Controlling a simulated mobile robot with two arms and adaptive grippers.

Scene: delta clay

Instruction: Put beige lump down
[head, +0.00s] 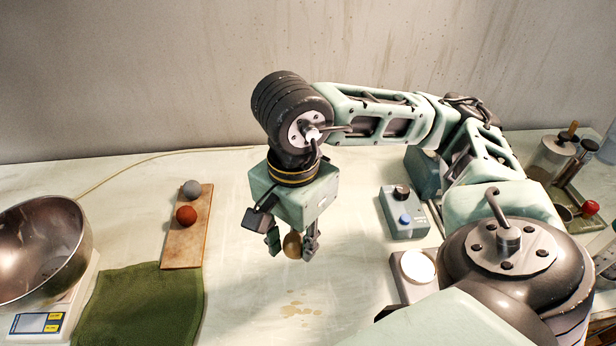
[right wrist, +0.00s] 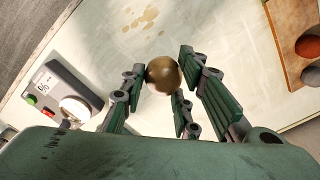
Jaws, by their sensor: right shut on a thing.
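The beige lump (head: 292,245) is a small round ball between the fingers of my right gripper (head: 291,243) in the head view. In the right wrist view the lump (right wrist: 164,74) looks brownish, and the fingers of my right gripper (right wrist: 170,90) are shut on it. The gripper points down over the pale worktop (head: 250,320), right of the wooden board. I cannot tell how far the lump is from the surface. My left gripper is not in view.
A wooden board (head: 181,245) at the left holds a grey ball (head: 192,188) and a red ball (head: 186,215). A metal bowl (head: 40,245) sits on a scale, beside a green cloth (head: 140,305). A control box (head: 404,220) stands at right. The worktop's middle front is clear but stained.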

